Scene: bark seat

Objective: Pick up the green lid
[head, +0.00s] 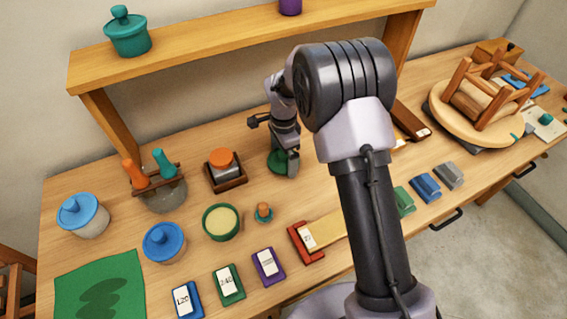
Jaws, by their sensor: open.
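A round green lid (274,162) lies flat on the workbench, right of the orange-topped jar. My gripper (284,165) points down directly over it and hides part of it. My gripper is open; its fingers are at or just above the lid, and I cannot tell whether they touch it. An open green-rimmed tub with pale yellow contents (221,222) stands in front and to the left.
Two blue-lidded pots (83,215) stand at left, by a green cloth (100,287). A jar with an orange top (222,168) sits close left of my gripper. A shelf (240,38) overhangs behind. An upturned stool (490,100) lies at right.

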